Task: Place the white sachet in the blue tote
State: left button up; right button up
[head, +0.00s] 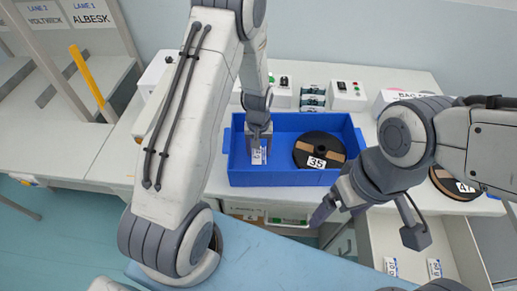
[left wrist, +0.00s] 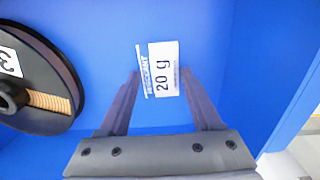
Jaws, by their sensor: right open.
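The white sachet (head: 259,155), marked 20 g, is at the left part of the blue tote (head: 289,179). In the left wrist view the sachet (left wrist: 164,70) sits between my left gripper's fingertips (left wrist: 160,74), over the blue floor. I cannot tell if the sachet touches the floor. My right gripper (head: 368,222) is open and empty, in front of the tote, over the drawer area.
A black reel (head: 319,145) marked 35 lies in the tote, right of the sachet; it also shows in the left wrist view (left wrist: 40,80). Another reel (head: 455,185) is on the bench at right. An open drawer (head: 415,265) below holds more sachets. Small devices (head: 348,92) stand behind the tote.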

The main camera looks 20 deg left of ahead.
aim_at(258, 153)
pick_arm(q)
jog(key=shift+o, duration=0.8)
jog(key=shift+r, duration=0.6)
notch_tip(258, 153, up, 11)
jog(key=b, duration=0.1)
